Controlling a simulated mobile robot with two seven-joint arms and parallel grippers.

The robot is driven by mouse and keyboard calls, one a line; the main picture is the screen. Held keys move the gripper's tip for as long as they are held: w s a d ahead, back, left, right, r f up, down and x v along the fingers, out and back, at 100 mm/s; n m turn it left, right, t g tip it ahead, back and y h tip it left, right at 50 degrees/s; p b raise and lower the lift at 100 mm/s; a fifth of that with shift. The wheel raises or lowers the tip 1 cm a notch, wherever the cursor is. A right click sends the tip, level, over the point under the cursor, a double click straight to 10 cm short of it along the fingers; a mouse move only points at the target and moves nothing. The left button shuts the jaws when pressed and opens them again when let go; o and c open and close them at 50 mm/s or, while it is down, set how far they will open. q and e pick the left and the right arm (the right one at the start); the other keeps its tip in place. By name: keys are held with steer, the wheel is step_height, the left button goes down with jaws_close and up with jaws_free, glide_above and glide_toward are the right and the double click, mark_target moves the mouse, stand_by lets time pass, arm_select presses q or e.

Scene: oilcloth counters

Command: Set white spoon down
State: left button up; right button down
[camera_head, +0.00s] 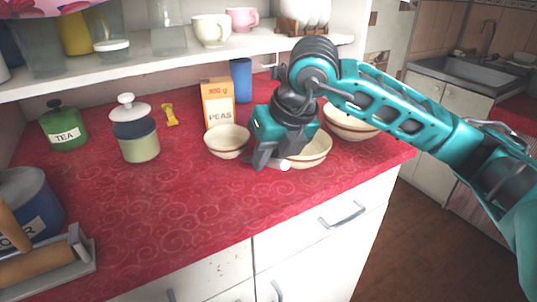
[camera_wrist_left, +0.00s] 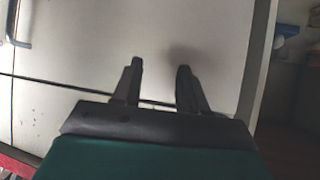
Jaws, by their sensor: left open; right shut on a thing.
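The white spoon (camera_head: 284,164) is mostly hidden by my right gripper; a small pale end shows beside the fingertips. My right gripper (camera_head: 268,165) is shut on it, pointing down at the front of a cream bowl (camera_head: 318,150) on the red counter (camera_head: 190,215). I cannot tell whether the spoon touches the counter or the bowl. My left gripper (camera_wrist_left: 160,75) is open and empty in the left wrist view, in front of a pale cabinet front (camera_wrist_left: 90,50). It is not in the head view.
A second bowl (camera_head: 228,140) stands just left of my right gripper, and a third bowl (camera_head: 350,122) behind it. A PEAS box (camera_head: 217,103), a blue cup (camera_head: 241,80), a lidded jar (camera_head: 137,138) and a TEA tin (camera_head: 63,126) stand farther back. The front middle of the counter is clear.

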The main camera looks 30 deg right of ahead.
steer(key=shift+f, duration=0.2)
steer(key=c, duration=1)
jaws_free()
arm_select(q)
steer(key=shift+w+d+r, duration=0.1)
steer(key=shift+w+r, duration=0.05)
steer(key=shift+r, duration=0.05)
arm_select(e)
steer(key=shift+r, duration=0.15)
steer(key=shift+r, duration=0.3)
arm_select(q)
steer(key=shift+s+a+r+p, duration=0.15)
steer(key=shift+s+a+p, duration=0.2)
steer(key=shift+p, duration=0.4)
arm_select(e)
steer(key=v, duration=1.1)
steer(key=shift+s+d+r, duration=0.1)
steer(key=shift+s+r, duration=0.1)
steer(key=shift+r, duration=0.05)
